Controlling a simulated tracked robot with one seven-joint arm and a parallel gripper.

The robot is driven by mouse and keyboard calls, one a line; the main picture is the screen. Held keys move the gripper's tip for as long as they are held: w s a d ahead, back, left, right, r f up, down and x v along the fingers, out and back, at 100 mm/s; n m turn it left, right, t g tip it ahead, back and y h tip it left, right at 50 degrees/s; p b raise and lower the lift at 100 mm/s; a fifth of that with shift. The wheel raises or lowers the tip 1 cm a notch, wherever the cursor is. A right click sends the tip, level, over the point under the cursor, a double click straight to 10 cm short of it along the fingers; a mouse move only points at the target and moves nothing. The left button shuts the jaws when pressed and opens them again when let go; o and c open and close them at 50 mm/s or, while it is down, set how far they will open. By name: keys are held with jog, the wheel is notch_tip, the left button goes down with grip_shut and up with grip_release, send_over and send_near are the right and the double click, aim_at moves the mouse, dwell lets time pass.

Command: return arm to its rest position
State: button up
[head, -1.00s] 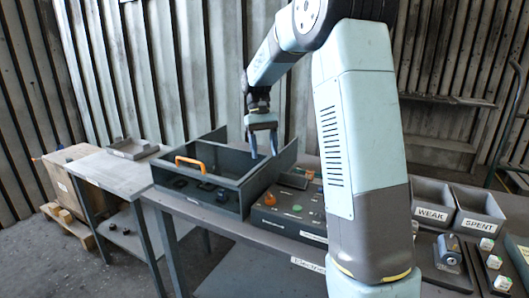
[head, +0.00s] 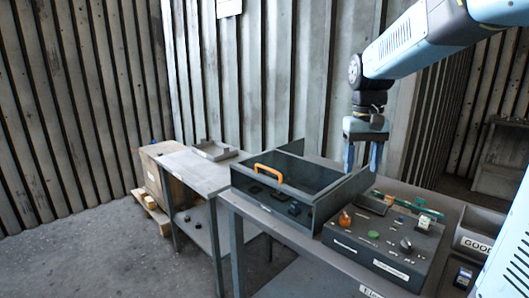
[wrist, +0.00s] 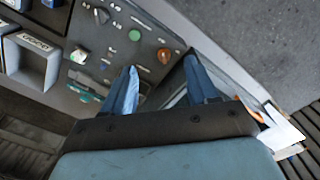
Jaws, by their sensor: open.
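My gripper (head: 362,158) hangs from my pale blue arm at the upper right of the head view. Its two blue fingers point down and stand apart with nothing between them. It is in the air near the right side of the grey drawer-like box with the orange handle. In the wrist view my gripper (wrist: 163,85) shows both fingers spread, over the gap between the control panel and the box. Most of my arm is beyond the right edge of the head view.
A grey box (head: 330,204) with an orange handle (head: 269,173) sits on the table beside a control panel (head: 385,240) with knobs and buttons. A bin labelled GOOD (head: 474,242) is at right. A lower side table (head: 190,168) stands left. The left floor is clear.

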jog(key=s+f+t, duration=0.1)
jog(key=s+t, duration=0.5)
jog(key=s, duration=1.1)
jog(key=shift+f, duration=0.15)
